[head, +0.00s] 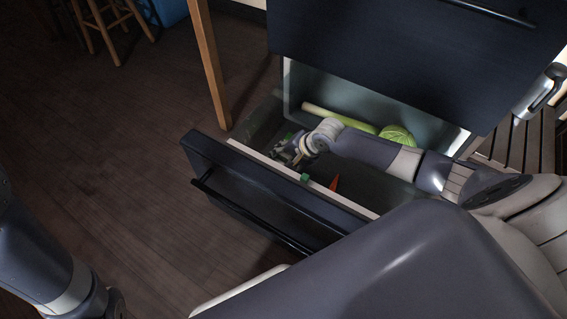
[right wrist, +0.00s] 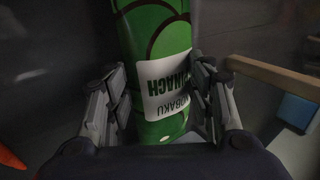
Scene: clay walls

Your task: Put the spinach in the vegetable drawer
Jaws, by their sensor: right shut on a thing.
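The spinach (right wrist: 158,75) is a green package with a white label, upside down in the right wrist view. My right gripper (right wrist: 160,100) has its fingers on both sides of it and is shut on it. In the head view my right gripper (head: 287,152) reaches down into the open vegetable drawer (head: 262,200), near its left front part. Only a bit of green shows by the fingers there. Whether the package touches the drawer floor cannot be told. My left arm shows at the lower left, but its gripper is out of view.
In the drawer lie a long pale green vegetable (head: 335,118), a round green one (head: 397,136), and an orange pointed thing (head: 334,184) near the front wall. A dark upper drawer front (head: 400,55) overhangs the back.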

